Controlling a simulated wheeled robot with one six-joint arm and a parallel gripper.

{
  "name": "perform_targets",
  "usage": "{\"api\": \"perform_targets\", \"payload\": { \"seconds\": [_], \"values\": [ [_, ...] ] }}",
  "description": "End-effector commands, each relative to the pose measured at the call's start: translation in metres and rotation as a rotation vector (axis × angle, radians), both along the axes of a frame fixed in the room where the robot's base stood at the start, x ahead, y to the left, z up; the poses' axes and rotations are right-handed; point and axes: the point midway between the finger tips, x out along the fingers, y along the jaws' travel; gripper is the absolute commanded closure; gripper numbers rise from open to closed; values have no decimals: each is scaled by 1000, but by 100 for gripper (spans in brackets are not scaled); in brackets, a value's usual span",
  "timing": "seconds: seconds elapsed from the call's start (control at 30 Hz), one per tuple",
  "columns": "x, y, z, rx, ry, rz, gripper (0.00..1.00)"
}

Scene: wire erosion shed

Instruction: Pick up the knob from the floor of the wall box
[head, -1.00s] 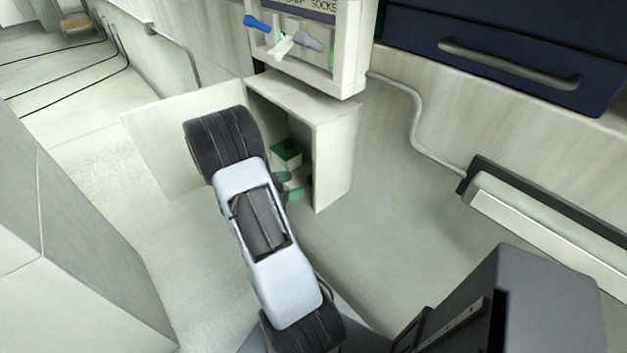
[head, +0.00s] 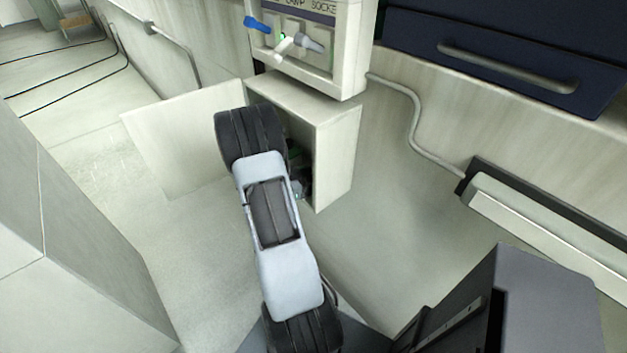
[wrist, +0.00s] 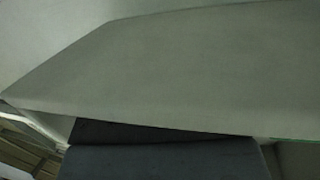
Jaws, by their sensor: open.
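The wall box (head: 336,150) is a pale open-fronted box low on the wall, its door (head: 165,145) swung out to the left. My arm reaches across its opening and hides most of the inside. A small part of my gripper (head: 300,184) shows at the opening, dark and partly covered by my arm; it is open. I cannot make out the knob in either view. The wrist view shows a broad pale grey-green panel close up, with dark grey surfaces below it and a thin green edge at the right.
A switch panel (head: 349,60) with blue, white and grey levers sits just above the box. A conduit (head: 416,115) runs down the wall to a long pale fixture (head: 550,220) at right. A dark drawer unit (head: 500,50) is at upper right. The floor left of the box is clear.

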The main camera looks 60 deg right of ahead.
Motion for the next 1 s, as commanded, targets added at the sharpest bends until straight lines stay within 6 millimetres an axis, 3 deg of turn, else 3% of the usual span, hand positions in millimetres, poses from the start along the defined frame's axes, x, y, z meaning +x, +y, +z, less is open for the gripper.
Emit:
{"api": "perform_targets", "payload": {
  "seconds": [0.07,0.57,0.83,1.0],
  "values": [
    [0,0,0,0,0,0,33],
    [0,0,0,0,0,0,81],
    [0,0,3,-1,-2,0,82],
    [0,0,25,-4,-5,-1,82]
  ]
}}
